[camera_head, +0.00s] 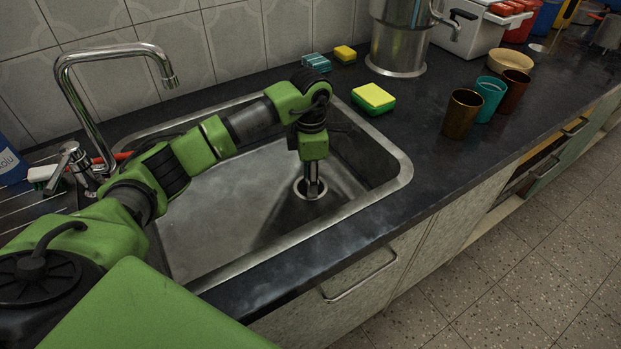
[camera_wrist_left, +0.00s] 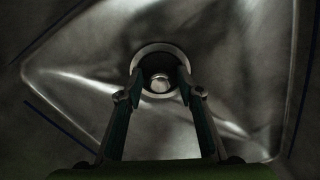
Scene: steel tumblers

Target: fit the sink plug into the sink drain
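The sink drain shows as a pale metal ring (camera_head: 299,187) in the sink floor. It also shows in the left wrist view (camera_wrist_left: 158,47), with a dark inside. A small bright round knob (camera_wrist_left: 160,84), which looks like part of the sink plug, sits in the middle of that dark area. My left gripper (camera_head: 312,188) points straight down at the drain. In the left wrist view its fingertips (camera_wrist_left: 160,82) stand apart on either side of the knob, with dark gaps between. I cannot tell how deep the plug sits. My right gripper is not in view.
A faucet (camera_head: 88,115) stands at the left. A yellow-green sponge (camera_head: 373,97), several cups including a brown one (camera_head: 461,114), and a steel pot (camera_head: 398,45) stand on the dark counter. The basin floor left of the drain is clear.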

